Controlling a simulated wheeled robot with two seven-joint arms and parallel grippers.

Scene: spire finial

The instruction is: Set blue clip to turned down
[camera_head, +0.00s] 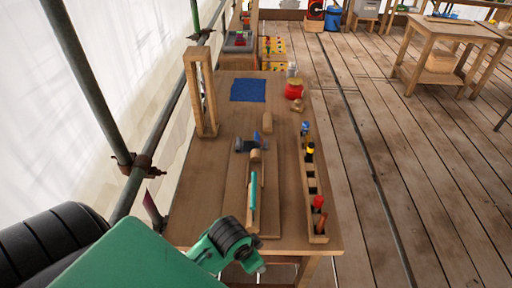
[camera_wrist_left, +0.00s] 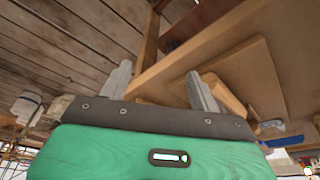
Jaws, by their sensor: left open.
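A blue and dark clip-like piece (camera_head: 246,145), likely the blue clip, lies across the far end of a narrow wooden fixture on the workbench (camera_head: 205,180). It is small, and I cannot tell which way it is turned. A teal bar (camera_head: 253,190) runs along the fixture nearer to me. My left gripper (camera_wrist_left: 161,88) is open, its two grey fingers wide apart with nothing between them. In the left wrist view it is near the bench's wooden edge, and a blue patch (camera_wrist_left: 283,142) shows at the lower right. My right gripper is in neither view.
A wooden rack (camera_head: 318,237) with several small items lines the bench's right side. A wooden post frame (camera_head: 200,95) stands at the left.

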